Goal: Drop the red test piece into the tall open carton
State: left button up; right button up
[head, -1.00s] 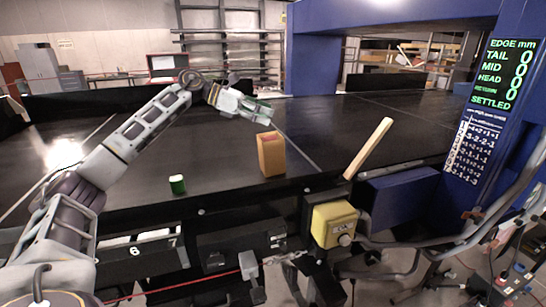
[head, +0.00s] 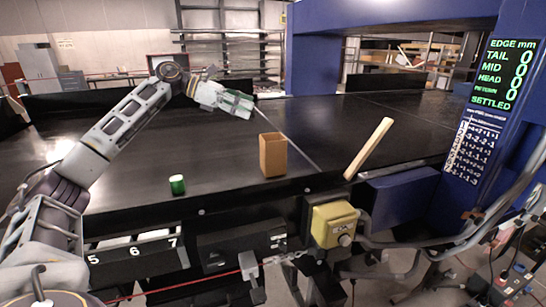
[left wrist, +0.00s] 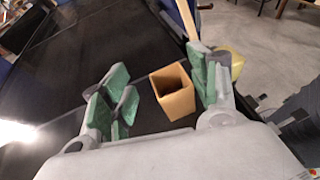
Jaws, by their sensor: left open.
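The tall open carton (head: 272,160), tan and upright, stands on the black conveyor near its front edge. In the left wrist view the carton (left wrist: 176,98) shows between and beyond my fingers, with its mouth open toward the camera. I see no red test piece in either view; the bottom of the carton is too dark to tell what lies in it. My left gripper (head: 243,103) is open and empty, above and behind the carton, a little to its left, and apart from it. My right gripper is not in view.
A green cylinder (head: 177,185) stands on the conveyor left of the carton. A wooden bar (head: 368,148) leans up at the right, above a yellow box (head: 334,226). A blue frame (head: 500,30) with a display rises at the right. The middle of the belt is clear.

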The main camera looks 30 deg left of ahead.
pick_arm(q)
jog(key=shift+v, duration=2.9)
jog(key=shift+f, duration=0.1)
